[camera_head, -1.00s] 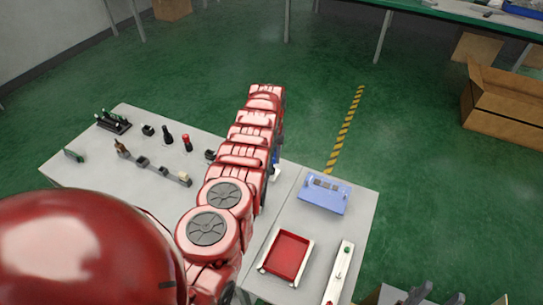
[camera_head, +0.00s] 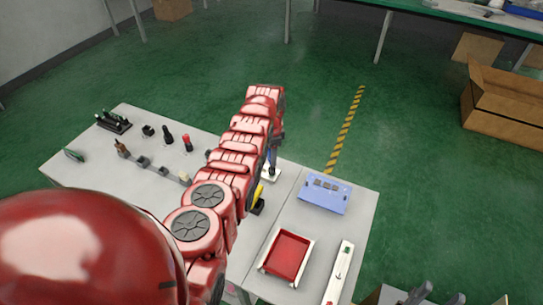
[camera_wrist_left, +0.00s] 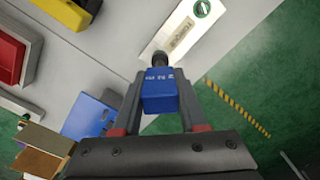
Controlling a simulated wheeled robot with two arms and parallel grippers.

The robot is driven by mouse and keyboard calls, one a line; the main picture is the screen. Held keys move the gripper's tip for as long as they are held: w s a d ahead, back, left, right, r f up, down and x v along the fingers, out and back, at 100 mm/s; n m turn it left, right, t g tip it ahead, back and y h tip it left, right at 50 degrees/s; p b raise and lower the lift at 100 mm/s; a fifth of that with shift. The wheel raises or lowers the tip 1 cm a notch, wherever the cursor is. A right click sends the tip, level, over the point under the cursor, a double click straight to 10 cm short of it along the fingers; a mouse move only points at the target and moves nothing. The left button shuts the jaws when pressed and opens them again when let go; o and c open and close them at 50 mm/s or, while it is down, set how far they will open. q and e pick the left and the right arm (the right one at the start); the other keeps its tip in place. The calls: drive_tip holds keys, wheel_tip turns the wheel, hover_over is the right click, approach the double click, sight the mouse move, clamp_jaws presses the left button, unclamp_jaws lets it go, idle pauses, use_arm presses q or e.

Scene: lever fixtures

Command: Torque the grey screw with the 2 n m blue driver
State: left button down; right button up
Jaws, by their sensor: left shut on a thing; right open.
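My left gripper (camera_wrist_left: 160,90) is shut on the blue driver (camera_wrist_left: 160,92), whose block-shaped body shows white lettering in the left wrist view. Its dark tip (camera_wrist_left: 160,58) is over the lower end of a white plate marked TORQUE (camera_wrist_left: 178,32). The tip hides what is under it, so I cannot make out the grey screw or tell whether they touch. In the head view the plate (camera_head: 283,174) is partly hidden by my left arm. My right gripper (camera_head: 436,295) is open and empty at the bottom edge.
A blue box (camera_head: 325,193), a red tray (camera_head: 287,252) and a white strip (camera_head: 342,270) are on the right table. A yellow-handled tool (camera_head: 259,193) is beside my left arm. Several small tools and holders stand on the left table. A cardboard box (camera_head: 500,105) is on the floor.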

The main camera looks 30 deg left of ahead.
use_arm(q)
drive_tip(key=shift+r+p, duration=0.8)
drive_tip(key=shift+r, duration=0.45)
drive_tip(key=shift+r+p, duration=0.55)
drive_tip(key=shift+r, duration=0.6)
